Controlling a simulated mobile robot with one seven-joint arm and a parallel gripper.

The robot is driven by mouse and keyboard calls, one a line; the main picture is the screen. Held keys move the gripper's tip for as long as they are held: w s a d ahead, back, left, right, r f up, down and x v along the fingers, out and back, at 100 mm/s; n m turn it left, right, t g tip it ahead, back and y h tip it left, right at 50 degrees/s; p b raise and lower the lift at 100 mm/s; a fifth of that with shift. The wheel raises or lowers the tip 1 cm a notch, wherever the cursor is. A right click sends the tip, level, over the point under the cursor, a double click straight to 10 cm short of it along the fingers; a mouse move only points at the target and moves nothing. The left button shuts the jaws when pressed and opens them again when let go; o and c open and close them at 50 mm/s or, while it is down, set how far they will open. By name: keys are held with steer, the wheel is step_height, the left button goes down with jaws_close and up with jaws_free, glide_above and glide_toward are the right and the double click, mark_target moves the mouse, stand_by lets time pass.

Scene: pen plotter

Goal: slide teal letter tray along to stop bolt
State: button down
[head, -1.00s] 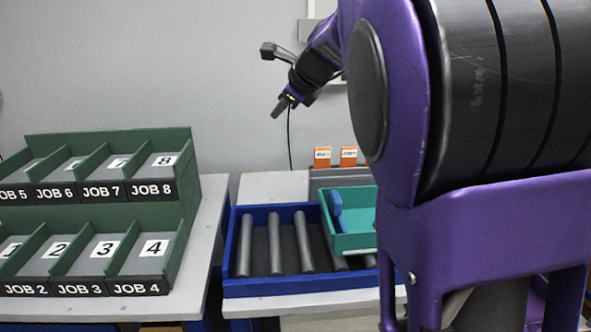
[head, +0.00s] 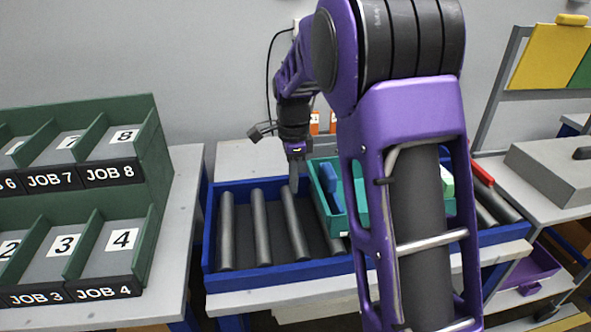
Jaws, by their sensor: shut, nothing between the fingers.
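The teal letter tray (head: 359,212) sits on the rollers of a blue-framed roller bed (head: 283,271). A blue item (head: 333,190) stands in its left part and a mint-green item (head: 447,183) shows at its right. My arm hides the tray's middle. My gripper (head: 294,187) is shut and empty, pointing down just left of the tray's left wall. I cannot tell whether it touches the wall. A red bar (head: 482,172) lies at the right part of the bed; I cannot tell whether it is the stop bolt.
Bare rollers (head: 261,228) lie left of the tray. A green job rack (head: 150,185) stands on the left bench. At right are a grey box (head: 555,170), a yellow panel (head: 548,55) and a purple bin (head: 533,272) lower down. My own arm blocks the middle right.

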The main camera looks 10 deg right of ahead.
step_height(320, 180, down, 4)
steer(key=shift+f+b, duration=0.1)
steer(key=shift+b, duration=0.2)
steer(key=shift+d+r, duration=0.2)
steer(key=shift+d, duration=1.85)
steer(key=d+p, duration=0.4)
steer(key=d, duration=1.5)
steer(key=shift+d, duration=0.2)
